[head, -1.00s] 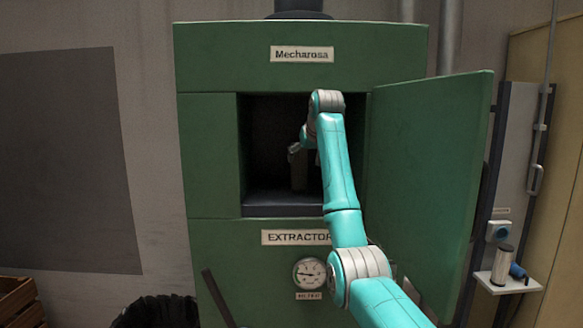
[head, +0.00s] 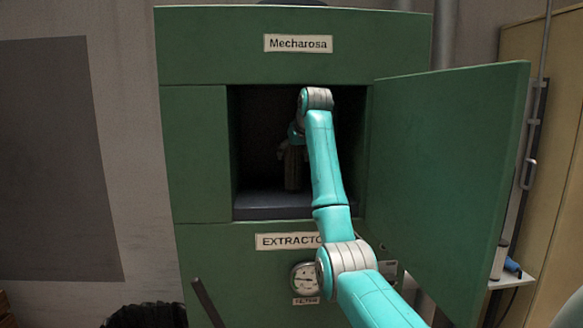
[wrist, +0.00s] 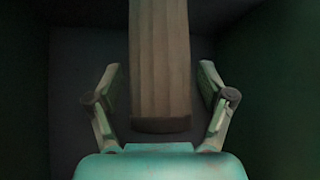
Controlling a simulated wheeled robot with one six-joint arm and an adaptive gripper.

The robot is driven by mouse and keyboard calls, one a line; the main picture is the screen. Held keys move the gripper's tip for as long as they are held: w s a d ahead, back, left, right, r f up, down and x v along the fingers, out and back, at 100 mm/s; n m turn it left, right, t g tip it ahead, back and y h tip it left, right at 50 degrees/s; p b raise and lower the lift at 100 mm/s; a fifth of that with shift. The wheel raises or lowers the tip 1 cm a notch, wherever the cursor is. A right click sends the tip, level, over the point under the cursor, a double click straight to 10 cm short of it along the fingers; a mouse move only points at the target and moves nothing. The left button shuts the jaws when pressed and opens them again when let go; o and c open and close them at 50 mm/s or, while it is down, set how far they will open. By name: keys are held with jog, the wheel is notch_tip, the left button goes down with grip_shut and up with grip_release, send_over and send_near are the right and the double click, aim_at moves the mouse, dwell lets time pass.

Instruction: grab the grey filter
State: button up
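The grey filter (wrist: 160,60) is a pleated, brownish-grey upright piece inside the dark chamber of the green extractor. In the head view the filter (head: 292,172) is dim and partly hidden by my arm. My gripper (wrist: 161,80) is open, with one finger on each side of the filter in the wrist view. Gaps show between both fingers and the filter, and I see no contact. In the head view my gripper (head: 290,150) is inside the chamber, small and dark.
The extractor (head: 195,150) has its door (head: 445,170) swung open to the right. The chamber floor (head: 265,208) is bare at the front. A shelf (head: 515,280) at the right, partly hidden by the door, holds a pale cylinder (head: 499,262) and a blue object (head: 513,268).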

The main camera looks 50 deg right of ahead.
jog(key=c, duration=1.1)
jog(key=shift+r, duration=0.15)
